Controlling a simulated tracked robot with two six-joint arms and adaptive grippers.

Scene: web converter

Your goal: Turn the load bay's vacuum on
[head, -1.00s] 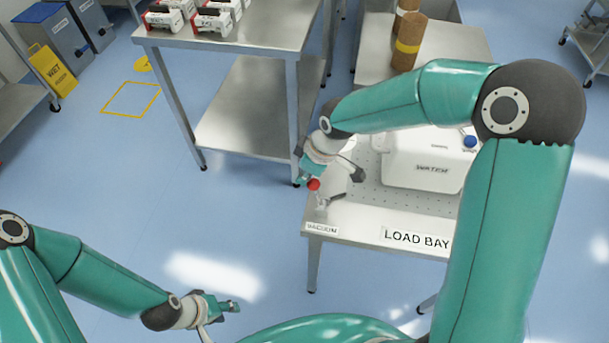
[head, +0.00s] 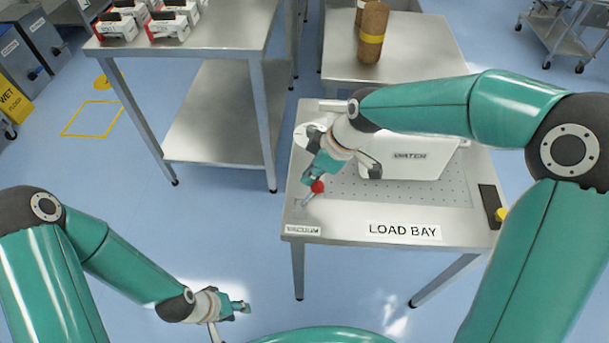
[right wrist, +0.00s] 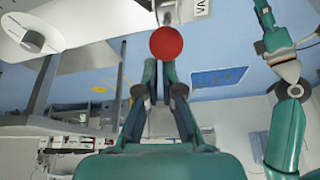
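The load bay's vacuum control is a small metal lever with a red ball knob (head: 318,186), at the table's front left corner behind the VACUUM label (head: 303,230). The knob leans up and right of its mount in the head view. My right gripper (head: 311,177) is right at the knob, coming from behind and above. In the right wrist view, the red knob (right wrist: 167,43) overlaps the fingertips (right wrist: 158,70), which have a gap between them; a firm grip does not show. My left gripper (head: 243,306) is low at front left, away from the table; its finger opening is too small to judge.
A yellow knob (head: 501,214) is at the right edge. A steel bench (head: 215,120) stands left. Brown rolls (head: 373,35) stand behind.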

